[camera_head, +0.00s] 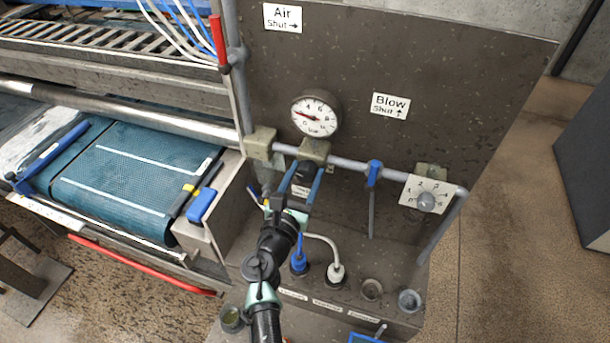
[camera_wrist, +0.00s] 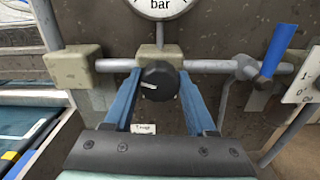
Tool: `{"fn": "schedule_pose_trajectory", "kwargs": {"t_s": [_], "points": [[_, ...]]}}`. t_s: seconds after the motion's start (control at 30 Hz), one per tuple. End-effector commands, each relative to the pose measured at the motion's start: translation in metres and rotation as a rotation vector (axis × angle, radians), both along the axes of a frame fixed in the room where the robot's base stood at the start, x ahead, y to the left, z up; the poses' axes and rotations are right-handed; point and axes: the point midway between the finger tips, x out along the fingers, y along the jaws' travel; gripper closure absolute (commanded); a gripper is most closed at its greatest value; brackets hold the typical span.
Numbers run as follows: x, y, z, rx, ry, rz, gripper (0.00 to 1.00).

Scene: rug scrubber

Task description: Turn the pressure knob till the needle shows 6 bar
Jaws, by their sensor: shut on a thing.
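The pressure gauge (camera_head: 315,116) has a white round dial with a red needle pointing left and slightly up; its numerals are too small to read surely. Only its lower rim with "bar" shows in the wrist view (camera_wrist: 160,6). Below it, the black pressure knob (camera_wrist: 158,80) sits on a beige block on the pipe, its white mark pointing left. My gripper (camera_wrist: 159,77) has its two blue fingers on either side of the knob, shut on it. In the head view my gripper (camera_head: 305,170) reaches up under the gauge, and the knob is mostly hidden there.
A blue lever valve (camera_head: 374,175) and a numbered dial plate (camera_head: 427,193) stand on the pipe to the right. A red-handled lever (camera_head: 218,42) rises at left. Hoses (camera_head: 325,243) come up from sockets below. A belt machine (camera_head: 135,165) fills the left side.

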Motion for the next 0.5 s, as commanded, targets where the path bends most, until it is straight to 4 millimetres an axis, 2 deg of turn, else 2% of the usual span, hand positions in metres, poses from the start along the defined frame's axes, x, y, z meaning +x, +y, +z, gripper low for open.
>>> {"fn": "schedule_pose_trajectory", "kwargs": {"t_s": [0.5], "points": [[-0.0006,-0.0016,-0.0048,0.415,-0.136,0.000,0.99]]}}
